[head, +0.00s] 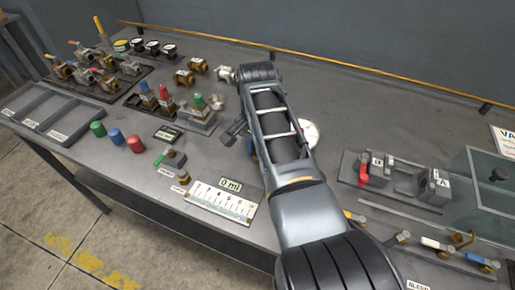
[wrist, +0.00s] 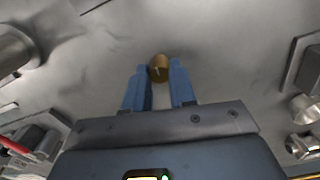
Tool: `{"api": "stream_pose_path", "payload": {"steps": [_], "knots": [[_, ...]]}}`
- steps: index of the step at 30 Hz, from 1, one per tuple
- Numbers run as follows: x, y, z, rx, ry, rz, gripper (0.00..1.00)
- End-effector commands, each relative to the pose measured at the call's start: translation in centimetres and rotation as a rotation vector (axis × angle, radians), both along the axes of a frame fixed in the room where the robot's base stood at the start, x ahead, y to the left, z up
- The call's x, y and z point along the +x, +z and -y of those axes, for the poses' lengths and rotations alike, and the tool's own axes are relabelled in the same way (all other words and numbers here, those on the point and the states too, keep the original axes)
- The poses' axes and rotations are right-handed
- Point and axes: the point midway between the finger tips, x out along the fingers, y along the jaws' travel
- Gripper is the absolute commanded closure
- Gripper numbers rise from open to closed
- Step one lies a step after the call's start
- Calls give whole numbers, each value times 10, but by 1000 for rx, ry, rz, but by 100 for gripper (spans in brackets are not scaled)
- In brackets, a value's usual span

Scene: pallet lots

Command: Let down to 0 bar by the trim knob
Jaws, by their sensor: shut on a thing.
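The trim knob appears to be the small brass knob (wrist: 159,64) with a pale mark on its face, in the upper middle of the wrist view. My gripper (wrist: 158,78) has its two blue fingers shut on it, one on each side. In the head view my forearm hides the knob and most of the gripper; a bit of blue (head: 250,148) shows left of the arm. A round white face (head: 310,134), probably the pressure gauge, is partly hidden behind my arm; its reading cannot be seen.
On the right stand a grey block fixture (head: 385,172) and a clear box (head: 490,180).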

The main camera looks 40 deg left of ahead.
Motion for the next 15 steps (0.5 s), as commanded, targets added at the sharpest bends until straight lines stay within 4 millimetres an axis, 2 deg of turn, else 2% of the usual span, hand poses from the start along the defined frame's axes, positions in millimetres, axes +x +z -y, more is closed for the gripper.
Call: {"api": "stream_pose_path", "payload": {"steps": [4,5,12,15], "knots": [[0,0,0,-1,-1,0,100],[1,0,0,0,-1,0,72],[0,0,0,0,0,0,49],[0,0,0,0,1,0,49]]}}
